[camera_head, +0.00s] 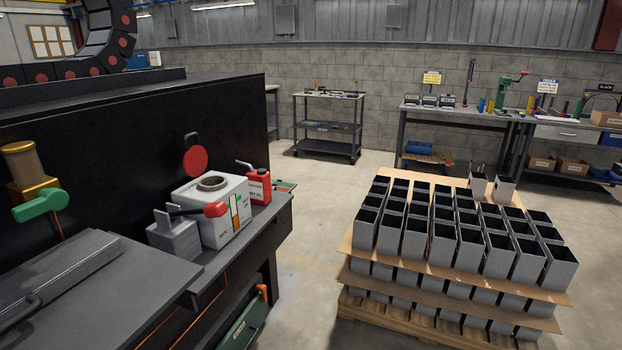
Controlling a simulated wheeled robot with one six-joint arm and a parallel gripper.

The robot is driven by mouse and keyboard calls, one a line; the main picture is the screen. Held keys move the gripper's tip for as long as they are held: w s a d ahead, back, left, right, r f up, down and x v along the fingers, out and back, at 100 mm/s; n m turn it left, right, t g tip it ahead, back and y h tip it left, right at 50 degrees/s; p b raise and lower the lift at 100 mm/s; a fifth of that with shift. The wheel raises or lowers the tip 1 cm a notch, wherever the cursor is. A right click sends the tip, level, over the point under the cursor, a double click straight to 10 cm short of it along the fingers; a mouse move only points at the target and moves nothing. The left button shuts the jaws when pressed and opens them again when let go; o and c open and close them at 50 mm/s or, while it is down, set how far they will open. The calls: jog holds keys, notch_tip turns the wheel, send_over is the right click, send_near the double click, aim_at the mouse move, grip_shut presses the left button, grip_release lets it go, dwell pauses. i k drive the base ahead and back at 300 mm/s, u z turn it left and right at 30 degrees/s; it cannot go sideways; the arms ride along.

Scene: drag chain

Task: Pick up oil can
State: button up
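A small red can (258,185) with dark lettering too small to read stands upright at the far end of the machine's dark side ledge. It is behind and to the right of a white box-shaped reservoir (218,226), which partly hides it. I cannot tell from its lettering whether it is the oil can. My gripper is not in view.
The black machine (140,130) fills the left side, with a green-handled brass fitting (35,190). A pallet (440,335) stacked with open grey square tubes stands at right. A cart (328,125) and workbenches (460,115) line the back wall. Bare floor (310,240) lies between machine and pallet.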

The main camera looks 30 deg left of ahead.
aim_at(259, 181)
jog(key=z, duration=0.1)
jog(key=i, duration=0.65)
jog(key=u, duration=0.65)
jog(key=i, duration=0.75)
jog(key=u, duration=0.9)
jog(key=i, duration=0.65)
